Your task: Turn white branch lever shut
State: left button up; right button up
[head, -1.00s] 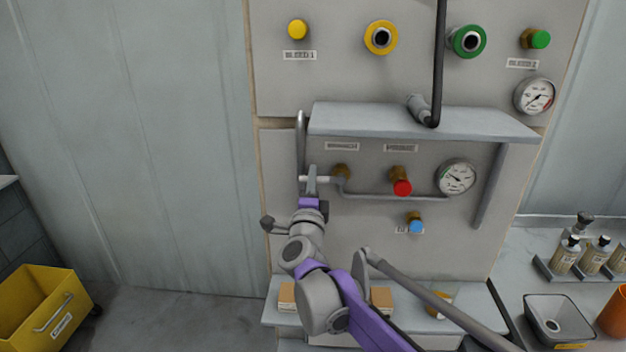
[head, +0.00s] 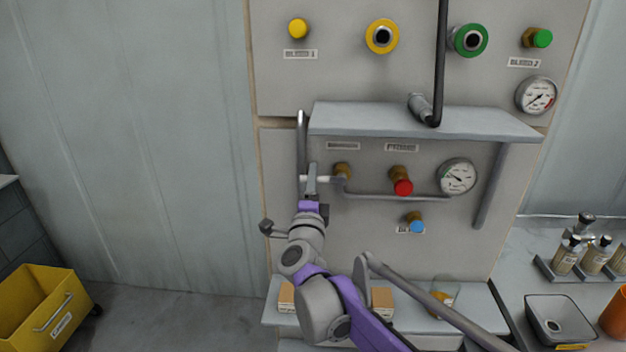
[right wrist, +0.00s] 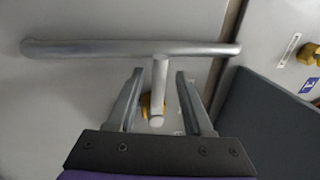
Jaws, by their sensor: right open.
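A short white lever (head: 322,180) sits by a brass valve (head: 342,170) on the grey panel, under the left of a shelf. It lies roughly level, pointing left. My right gripper (head: 311,178) is at the lever, partly covering it. In the right wrist view a pale bar, which looks like the lever (right wrist: 159,80), stands between the two open fingers of the right gripper (right wrist: 157,80). A gap shows on each side. A brass fitting (right wrist: 146,106) shows behind it, partly hidden. My left gripper is not in view.
A grey vertical pipe (head: 301,135) runs close beside the right gripper. The grey shelf (head: 420,122) juts out above. A red-knobbed valve (head: 402,187), a blue knob (head: 416,226) and a gauge (head: 457,176) are to the right.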

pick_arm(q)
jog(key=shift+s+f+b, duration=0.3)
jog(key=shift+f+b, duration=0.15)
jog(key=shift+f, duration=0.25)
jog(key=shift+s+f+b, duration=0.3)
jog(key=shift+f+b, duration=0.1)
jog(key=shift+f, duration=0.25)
pick_arm(e)
jog(key=s+f, duration=0.2)
jog(key=s, duration=0.7)
jog(key=shift+s, duration=0.3)
jog(key=s+d+f+n+g, duration=0.7)
jog(key=s+d+f+n, duration=0.2)
jog(key=s+f, duration=0.5)
jog(key=s+d+f+n+g, duration=0.7)
jog(key=s+d+f+n, duration=0.2)
jog(key=s+d+f, duration=0.4)
notch_tip(320, 180, down, 4)
jog(key=shift+s+d+r+g, duration=0.25)
jog(key=shift+s+d+g, duration=0.15)
jog(key=shift+s, duration=0.4)
